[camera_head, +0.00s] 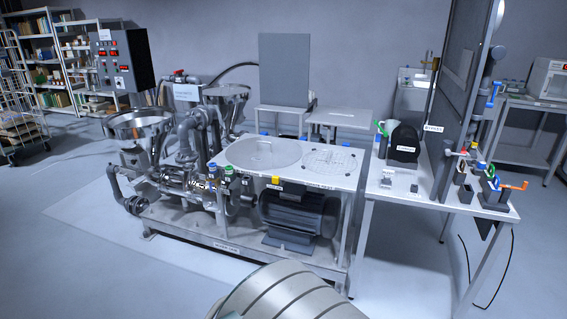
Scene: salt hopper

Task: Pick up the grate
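A flat, pale round disc with a perforated or slotted pattern (331,159) lies on the right part of the white tabletop above the machine; it looks like the grate, though its detail is too small to be sure. A larger, smooth round shape (262,153) lies beside it on the left part of the same white tabletop (296,174). Two steel hopper funnels stand to the left, one in front (138,125) and one behind (226,92).
A dark motor (292,222) sits under the tabletop. A control box (121,60) stands behind the front funnel. At right, a white bench (385,203) holds a dark labelled device (404,146) and tools beside a tall dark panel (466,85). Open floor (100,265) lies at front left.

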